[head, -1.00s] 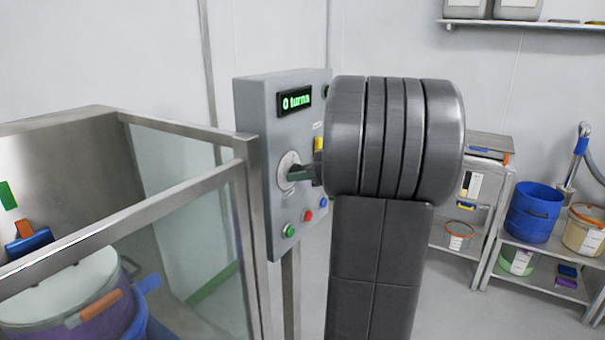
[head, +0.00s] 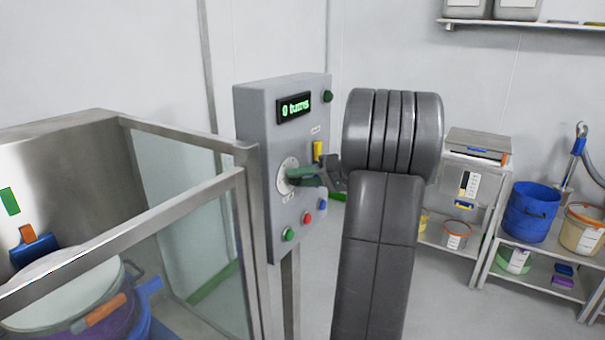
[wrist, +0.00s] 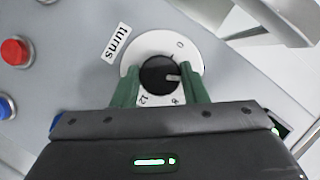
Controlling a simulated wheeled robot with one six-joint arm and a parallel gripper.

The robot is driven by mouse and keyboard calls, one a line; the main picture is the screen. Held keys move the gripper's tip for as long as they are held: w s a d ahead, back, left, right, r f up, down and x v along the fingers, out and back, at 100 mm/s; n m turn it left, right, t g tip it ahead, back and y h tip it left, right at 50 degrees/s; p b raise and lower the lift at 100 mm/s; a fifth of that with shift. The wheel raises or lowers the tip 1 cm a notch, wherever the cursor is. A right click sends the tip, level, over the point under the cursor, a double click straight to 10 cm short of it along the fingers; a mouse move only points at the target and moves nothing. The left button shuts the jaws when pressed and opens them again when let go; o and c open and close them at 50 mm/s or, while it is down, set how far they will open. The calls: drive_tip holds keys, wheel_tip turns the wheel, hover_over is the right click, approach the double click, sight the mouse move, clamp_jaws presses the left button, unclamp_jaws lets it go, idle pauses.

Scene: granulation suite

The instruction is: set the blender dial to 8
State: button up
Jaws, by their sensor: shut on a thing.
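The blender dial is a black knob (wrist: 158,75) with a white pointer mark on a round white scale plate (wrist: 153,44). In the wrist view the mark points right, between the printed 0 and 8; 12 is also printed, nearer the gripper. The scale at the right is partly covered by a finger. My gripper (wrist: 159,86) has its two green fingers on either side of the knob, shut on it. In the head view the fingers hide the knob. The control panel (head: 250,110) has a display (head: 294,107) with green text that seems to read "0 turns".
A green button (head: 289,235), a red button (head: 307,218), a blue button (head: 322,205) and a yellow switch (head: 317,150) sit near the dial. A glass-sided metal enclosure (head: 160,200) stands left. A rack (head: 480,215) with buckets is at the right.

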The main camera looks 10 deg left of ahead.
drive_tip(key=m+y+p, duration=0.1)
drive_tip(key=m, duration=0.2)
drive_tip(key=m+y+p, duration=0.1)
drive_tip(key=m+p, duration=0.1)
drive_tip(key=m, duration=0.1)
drive_tip(key=m+g+y+p, duration=0.1)
drive_tip(key=m+y+p, duration=0.1)
drive_tip(key=m, duration=0.2)
drive_tip(key=shift+f, duration=0.2)
drive_tip(key=shift+p, duration=0.3)
idle(0.3)
drive_tip(key=o, duration=1)
drive_tip(key=shift+c, duration=0.2)
drive_tip(key=d+f+b, duration=0.2)
drive_tip(key=d, duration=1.1)
drive_tip(key=shift+w+d, duration=0.15)
drive_tip(key=shift+d, duration=0.25)
